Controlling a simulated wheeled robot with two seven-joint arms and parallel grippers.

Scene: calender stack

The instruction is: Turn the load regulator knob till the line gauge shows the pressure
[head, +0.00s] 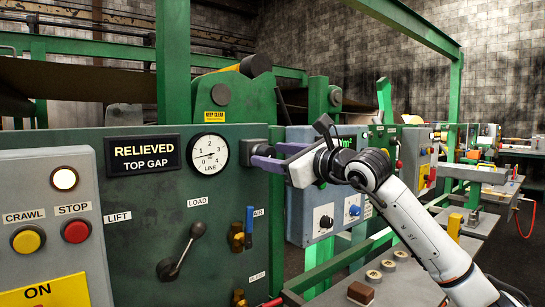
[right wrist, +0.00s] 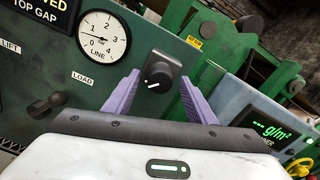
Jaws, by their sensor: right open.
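The load regulator knob is a black round knob with a white mark (right wrist: 155,82), on the green panel; in the head view its dark body (head: 251,148) shows beside the gauge, partly covered by my gripper. The round white line gauge (head: 209,153) reads 0 to 4; its needle points left, a little below 1. It also shows in the right wrist view (right wrist: 103,37). My right gripper (head: 272,157) is open, its purple fingers (right wrist: 159,80) on either side of the knob with gaps visible in the wrist view. My left gripper is not in view.
A black lever (head: 182,250) sits below the LOAD label. Brass valves, one with a blue handle (head: 249,227), are under the knob. A light blue box (head: 325,215) with two knobs stands right of the panel. A sign reads RELIEVED TOP GAP (head: 143,156).

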